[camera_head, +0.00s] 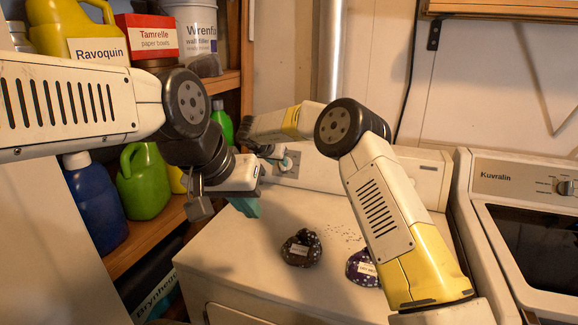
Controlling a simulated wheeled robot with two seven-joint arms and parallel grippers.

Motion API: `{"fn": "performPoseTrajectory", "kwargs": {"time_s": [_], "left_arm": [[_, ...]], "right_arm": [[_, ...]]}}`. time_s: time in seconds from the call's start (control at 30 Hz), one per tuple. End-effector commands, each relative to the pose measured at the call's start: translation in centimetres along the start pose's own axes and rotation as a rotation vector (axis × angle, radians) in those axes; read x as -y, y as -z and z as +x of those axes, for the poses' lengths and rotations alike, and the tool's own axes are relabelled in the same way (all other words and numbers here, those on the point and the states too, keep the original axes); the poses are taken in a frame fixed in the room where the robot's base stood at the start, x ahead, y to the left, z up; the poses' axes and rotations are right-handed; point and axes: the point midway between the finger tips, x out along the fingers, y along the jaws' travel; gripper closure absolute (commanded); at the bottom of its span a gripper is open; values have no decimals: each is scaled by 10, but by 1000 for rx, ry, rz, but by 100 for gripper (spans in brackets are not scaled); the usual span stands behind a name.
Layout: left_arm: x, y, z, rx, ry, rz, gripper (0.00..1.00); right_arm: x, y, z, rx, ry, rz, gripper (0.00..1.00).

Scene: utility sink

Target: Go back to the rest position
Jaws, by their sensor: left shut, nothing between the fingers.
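My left arm comes in from the left and bends down at a dark wrist. My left gripper (246,207), with teal fingers, points down above the left edge of the white machine top (325,215); it is shut and empty. My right arm rises from the lower right, bends at a dark elbow joint and reaches back to the left. My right gripper (281,158) is small and partly hidden near the machine's back panel. I cannot tell whether it is open or shut.
A dark pouch (301,248) and a purple pouch (362,267) lie on the machine top, dark specks near them. Shelves at left hold a blue bottle (96,202), a green jug (143,181) and a yellow jug (74,28). A second machine (525,190) stands at right.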

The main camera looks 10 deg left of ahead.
Motion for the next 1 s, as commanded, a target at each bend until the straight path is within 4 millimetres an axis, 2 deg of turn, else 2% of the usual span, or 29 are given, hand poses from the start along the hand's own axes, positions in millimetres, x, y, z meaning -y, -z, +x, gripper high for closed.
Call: {"fn": "performPoseTrajectory", "kwargs": {"time_s": [0.1, 0.2, 0.57, 0.67, 0.77, 0.8, 0.9, 1.0], "left_arm": [[0, 0, 0, 0, 0, 0, 100], [0, 0, 0, 0, 0, 0, 100], [0, 0, 0, 0, 0, 0, 100], [0, 0, 0, 0, 0, 0, 100], [0, 0, 0, 0, 0, 0, 100], [0, 0, 0, 0, 0, 0, 100], [0, 0, 0, 0, 0, 0, 100], [0, 0, 0, 0, 0, 0, 100]], "right_arm": [[0, 1, -15, -1, -1, -1, 64], [0, 0, -21, 0, -1, -1, 64], [-1, 4, -24, -10, 3, 3, 64], [-5, 27, -35, -62, 33, 15, 64], [-13, 69, -60, -165, 102, 35, 64], [-18, 90, -75, -215, 140, 42, 64], [-31, 134, -117, -330, 247, 47, 64], [-47, 163, -160, -409, 351, 33, 64]]}}
